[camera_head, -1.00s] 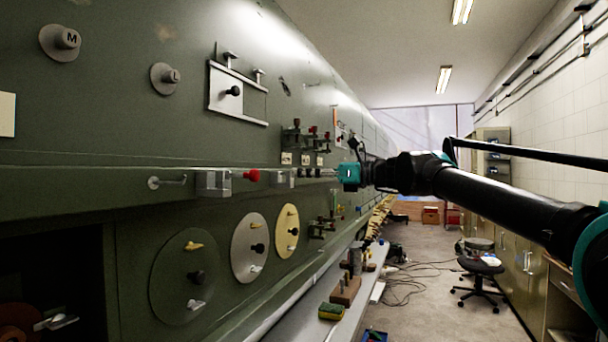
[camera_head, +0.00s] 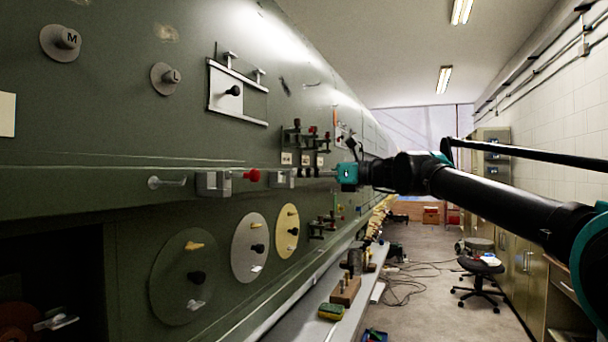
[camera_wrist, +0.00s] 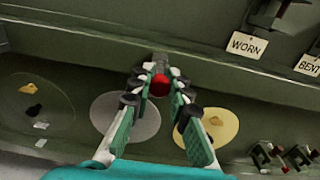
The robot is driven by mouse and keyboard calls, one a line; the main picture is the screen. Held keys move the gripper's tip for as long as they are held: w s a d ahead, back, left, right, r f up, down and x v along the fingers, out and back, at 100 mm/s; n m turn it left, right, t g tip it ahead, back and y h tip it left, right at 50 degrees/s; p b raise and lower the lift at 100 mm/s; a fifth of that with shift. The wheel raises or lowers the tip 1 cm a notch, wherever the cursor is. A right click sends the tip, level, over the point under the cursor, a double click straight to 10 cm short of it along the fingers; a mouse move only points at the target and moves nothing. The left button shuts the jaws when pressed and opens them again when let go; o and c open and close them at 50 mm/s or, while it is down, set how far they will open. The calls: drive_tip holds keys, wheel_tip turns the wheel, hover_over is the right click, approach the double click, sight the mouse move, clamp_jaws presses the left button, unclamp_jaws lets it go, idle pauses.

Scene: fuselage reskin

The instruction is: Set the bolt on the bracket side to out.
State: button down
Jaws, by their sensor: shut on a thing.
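The bolt's red knob (camera_head: 251,175) sticks out on the ledge of the green fuselage panel, between two grey metal blocks, the left block (camera_head: 213,182) and the right block (camera_head: 282,179). In the wrist view the red knob (camera_wrist: 160,85) shows between the fingertips of my gripper (camera_wrist: 158,80), with a grey block just behind it. My gripper (camera_head: 312,173) also shows in the head view, reaching in from the right at ledge height. Its fingers are shut on the red knob. The finger pads partly hide the contact, and the bolt's shaft is not clear.
Below the ledge are a green disc (camera_head: 184,275), a grey disc (camera_head: 250,247) and a yellow disc (camera_head: 287,231). Small labels reading WORN (camera_wrist: 247,44) and BENT (camera_wrist: 309,65) sit to the right. A pin (camera_head: 167,182) juts out at left.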

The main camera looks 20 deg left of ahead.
drive_tip(key=shift+d, duration=1.35)
drive_tip(key=c, duration=1.4)
unclamp_jaws()
drive_tip(key=shift+s+d, duration=0.1)
drive_tip(key=d, duration=0.8)
drive_tip(key=s+d, duration=0.1)
drive_tip(key=d, duration=0.3)
